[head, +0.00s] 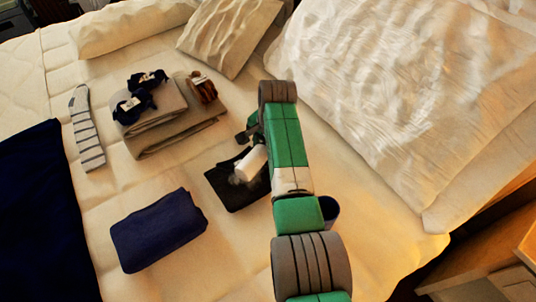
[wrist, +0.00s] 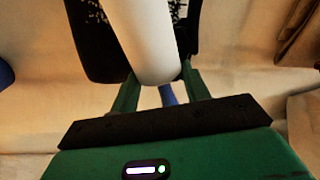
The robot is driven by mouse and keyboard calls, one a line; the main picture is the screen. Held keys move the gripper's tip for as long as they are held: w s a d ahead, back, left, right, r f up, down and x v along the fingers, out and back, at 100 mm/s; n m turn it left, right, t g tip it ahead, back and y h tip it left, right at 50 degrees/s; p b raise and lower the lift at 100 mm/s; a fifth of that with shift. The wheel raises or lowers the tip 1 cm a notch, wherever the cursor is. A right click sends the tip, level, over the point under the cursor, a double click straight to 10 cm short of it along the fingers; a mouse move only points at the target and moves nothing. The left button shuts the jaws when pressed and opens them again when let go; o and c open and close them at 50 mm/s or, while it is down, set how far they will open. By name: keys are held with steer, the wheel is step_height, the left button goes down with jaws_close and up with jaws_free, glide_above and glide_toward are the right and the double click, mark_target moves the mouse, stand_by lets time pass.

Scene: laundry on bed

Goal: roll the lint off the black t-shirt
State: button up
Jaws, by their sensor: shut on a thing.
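The black t-shirt (head: 222,188) lies folded on the bed, partly hidden behind my arm in the head view. In the wrist view it is the dark cloth (wrist: 92,40) at the top, with pale specks near the top middle. The lint roller's white cylinder (head: 251,163) is over the shirt; the wrist view shows it (wrist: 150,45) large, across the shirt. I cannot tell whether it touches the cloth. My gripper (wrist: 160,92) is shut on the roller's blue handle (wrist: 168,95), just behind the cylinder. In the head view my arm mostly hides the fingers and handle.
A folded navy cloth (head: 158,230) lies in front of the shirt. Folded taupe cloths (head: 180,133) with dark bundles (head: 133,106) lie behind it. A striped sock (head: 87,130) is at left. A blue object (head: 331,210) is partly hidden right of my arm. Rumpled bedding (head: 400,90) fills the right.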

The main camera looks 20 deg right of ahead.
steer(key=shift+w+a+f+b, duration=0.1)
steer(key=shift+w+f+b, duration=0.15)
steer(key=shift+w+b, duration=0.7)
steer(key=shift+s+r+b, duration=0.25)
steer(key=shift+b, duration=0.15)
